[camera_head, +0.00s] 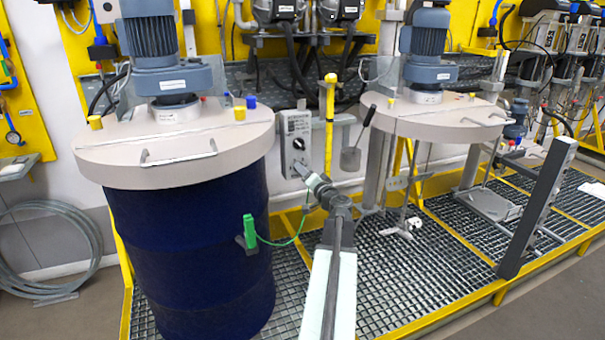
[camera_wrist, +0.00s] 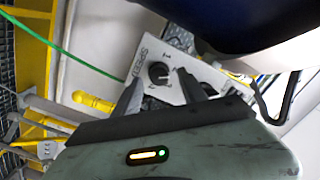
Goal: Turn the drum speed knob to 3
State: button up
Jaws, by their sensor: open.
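The speed control box (camera_head: 296,128) is a pale panel on the wall between the two drum lids. Its black round knob (camera_head: 298,143) faces me, just above my gripper (camera_head: 300,168). In the wrist view the tilted panel (camera_wrist: 188,70) carries the word SPEED and a few marks around the black knob (camera_wrist: 158,72). The knob's setting is too small to read surely. My gripper (camera_wrist: 160,77) is open, with one dark finger on each side of the knob in that view. I see no clear contact. Another dark shape below the knob is partly hidden by my gripper.
A blue drum (camera_head: 190,255) with a beige lid (camera_head: 185,145) stands left of my arm. A green clamp (camera_head: 249,232) with a green cable hangs on its side. A second lid (camera_head: 435,117) is farther right.

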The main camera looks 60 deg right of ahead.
jog(key=shift+x, duration=1.1)
jog(key=shift+s, duration=0.1)
grip_shut()
